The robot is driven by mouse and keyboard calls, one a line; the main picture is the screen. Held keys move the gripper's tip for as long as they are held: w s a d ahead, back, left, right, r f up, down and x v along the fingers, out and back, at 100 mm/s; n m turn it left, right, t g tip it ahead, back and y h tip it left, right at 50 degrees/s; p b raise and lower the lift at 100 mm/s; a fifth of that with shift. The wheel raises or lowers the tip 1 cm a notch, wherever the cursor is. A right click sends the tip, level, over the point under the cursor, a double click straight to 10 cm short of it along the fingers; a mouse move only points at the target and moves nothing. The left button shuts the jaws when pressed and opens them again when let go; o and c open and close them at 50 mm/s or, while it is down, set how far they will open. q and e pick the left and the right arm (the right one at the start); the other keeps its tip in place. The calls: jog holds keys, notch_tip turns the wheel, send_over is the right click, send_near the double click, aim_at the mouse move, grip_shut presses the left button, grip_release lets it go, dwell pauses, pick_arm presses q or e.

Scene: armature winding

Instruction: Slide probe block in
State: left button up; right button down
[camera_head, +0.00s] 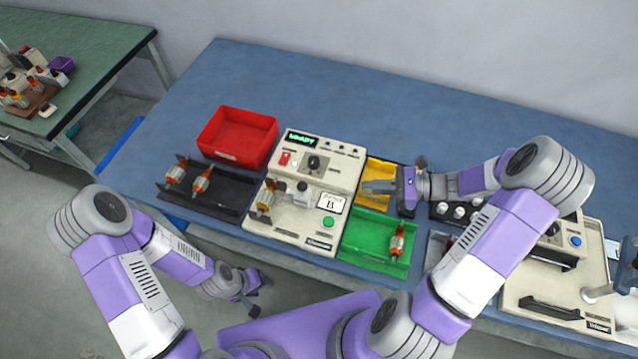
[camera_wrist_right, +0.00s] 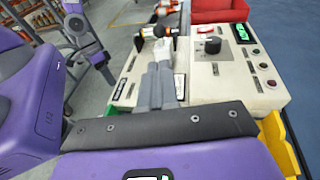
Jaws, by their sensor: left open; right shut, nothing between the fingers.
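The beige tester (camera_head: 345,165) stands mid-table, its display reading READY. An orange-and-silver armature (camera_head: 266,200) rests at its left side. A grey block with a pale knob, seemingly the probe block (camera_head: 302,190), sits on the tester just right of the armature. My right gripper (camera_head: 398,188) is shut and empty over the yellow bin, right of the tester. My left gripper (camera_head: 250,288) is open and empty, in front of the table edge.
A red bin (camera_head: 238,138) and a black tray (camera_head: 215,200) with two armatures lie left of the tester. A green tray (camera_head: 365,250) holds one armature; a yellow bin (camera_head: 377,170) is behind it. A second beige machine (camera_head: 555,290) stands at the right. The table's back is clear.

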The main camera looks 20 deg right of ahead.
jog(key=b, duration=0.2)
send_near(305, 183)
jog(key=x, duration=0.2)
jog(key=f+x, duration=0.1)
jog(key=x, duration=0.2)
jog(key=shift+s+a+f, duration=0.1)
jog(key=shift+s, duration=0.1)
jog(key=shift+w+a, duration=0.2)
jog(key=shift+a, duration=0.3)
jog(key=shift+w+a, duration=0.55)
jog(key=shift+a, duration=0.3)
jog(key=shift+w+a, duration=0.55)
jog(key=shift+a, duration=0.25)
jog(key=shift+s, duration=0.1)
jog(key=shift+d, duration=0.1)
